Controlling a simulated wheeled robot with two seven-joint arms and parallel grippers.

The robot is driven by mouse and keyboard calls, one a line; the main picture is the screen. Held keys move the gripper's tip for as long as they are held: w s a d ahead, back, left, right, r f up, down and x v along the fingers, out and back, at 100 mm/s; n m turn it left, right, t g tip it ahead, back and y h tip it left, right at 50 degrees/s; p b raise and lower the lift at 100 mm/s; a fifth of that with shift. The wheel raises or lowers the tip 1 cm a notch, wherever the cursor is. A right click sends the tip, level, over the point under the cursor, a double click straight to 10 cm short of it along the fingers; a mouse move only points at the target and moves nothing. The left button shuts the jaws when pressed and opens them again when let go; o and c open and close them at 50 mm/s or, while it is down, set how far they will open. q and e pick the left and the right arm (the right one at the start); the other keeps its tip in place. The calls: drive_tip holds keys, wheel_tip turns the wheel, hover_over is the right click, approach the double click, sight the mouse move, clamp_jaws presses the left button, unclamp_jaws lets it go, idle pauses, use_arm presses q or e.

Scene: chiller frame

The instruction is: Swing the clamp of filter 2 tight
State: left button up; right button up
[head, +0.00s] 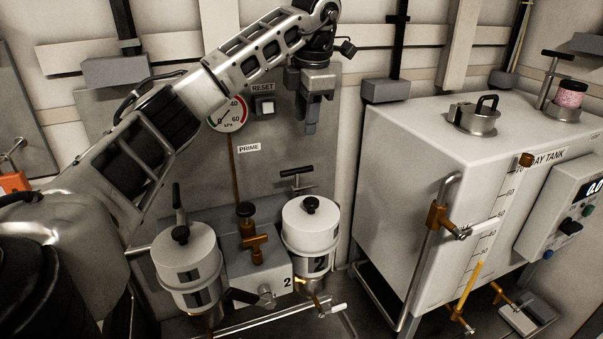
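Filter 2 (309,240) is a white canister marked 2, with a black knob on its lid, at the lower middle of the head view. A black T-shaped handle (297,172) on a metal stem stands just behind its lid. I cannot tell for sure whether this is its clamp. A band runs around the canister below the lid. My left gripper (310,118) points down above and behind filter 2, in front of the back panel, apart from the canister and the T-handle. Its fingers overlap in this view, so their opening is unclear. No object shows in them. My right gripper is out of view.
Filter 1 (187,260) stands left, with a black upright lever (177,196) behind it. A brass valve (254,242) sits between the filters. A gauge (229,114) and RESET button (264,106) are on the panel. The day tank (415,170) bounds the right.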

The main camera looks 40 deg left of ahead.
sight(302, 169)
use_arm(q)
drive_tip(key=f, duration=0.5)
drive_tip(key=w+a+f, duration=0.1)
drive_tip(key=f, duration=0.3)
drive_tip(key=a+f, duration=0.1)
drive_tip(key=f, duration=0.4)
drive_tip(key=shift+w+a+f, duration=0.2)
drive_tip(key=shift+f, duration=0.1)
drive_tip(key=shift+c, duration=0.4)
clamp_jaws()
